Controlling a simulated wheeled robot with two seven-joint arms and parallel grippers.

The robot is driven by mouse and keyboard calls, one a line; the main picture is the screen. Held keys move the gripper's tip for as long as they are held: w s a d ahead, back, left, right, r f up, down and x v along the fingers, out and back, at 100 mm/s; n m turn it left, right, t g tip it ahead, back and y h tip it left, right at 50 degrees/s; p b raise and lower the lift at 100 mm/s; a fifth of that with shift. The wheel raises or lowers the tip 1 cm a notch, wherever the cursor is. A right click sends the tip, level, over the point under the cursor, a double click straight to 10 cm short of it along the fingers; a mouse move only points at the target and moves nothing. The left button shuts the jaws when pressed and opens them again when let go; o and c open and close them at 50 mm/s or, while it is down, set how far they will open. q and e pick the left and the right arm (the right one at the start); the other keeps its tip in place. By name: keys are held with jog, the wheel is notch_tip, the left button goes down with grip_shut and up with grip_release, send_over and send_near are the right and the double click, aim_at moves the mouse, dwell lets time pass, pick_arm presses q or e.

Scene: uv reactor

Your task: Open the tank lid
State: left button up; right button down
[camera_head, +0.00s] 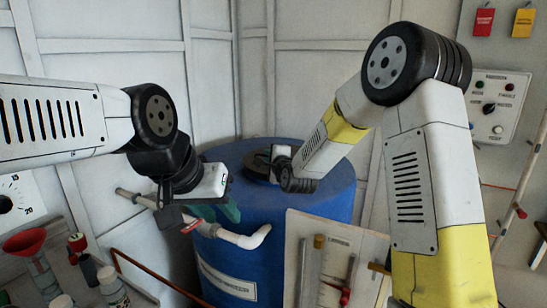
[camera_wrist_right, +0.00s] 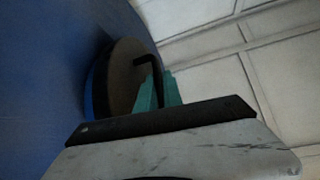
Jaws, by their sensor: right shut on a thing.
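The tank is a large blue barrel (camera_head: 325,200) standing in the corner in the head view. Its round dark lid (camera_head: 255,165) is on the barrel's top, partly hidden by my right gripper (camera_head: 273,160). In the right wrist view the lid (camera_wrist_right: 122,75) carries a black bent handle (camera_wrist_right: 150,61). The teal fingers of my right gripper (camera_wrist_right: 157,90) are shut on this handle.
A white pipe (camera_head: 240,239) runs in front of the barrel, close below my left gripper. A board with tools (camera_head: 333,262) stands at the front right of the barrel. Bottles and a red funnel (camera_head: 25,240) are at lower left. A control panel (camera_head: 498,105) is on the right wall.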

jog(key=w+d+r+m+g, duration=0.1)
jog(key=w+r+g, duration=0.1)
jog(key=r, duration=0.4)
jog(key=w+d+r+m+g, duration=0.1)
jog(key=w+r+m+g, duration=0.1)
jog(key=w+r, duration=0.2)
jog(key=shift+d+r, duration=0.35)
jog(key=shift+r, duration=0.9)
jog(key=shift+w, duration=0.1)
jog(key=c, duration=1.8)
grip_release()
jog(key=shift+o, duration=0.2)
jog(key=v, duration=0.7)
jog(key=shift+s, duration=0.35)
jog(key=shift+d+r, duration=0.15)
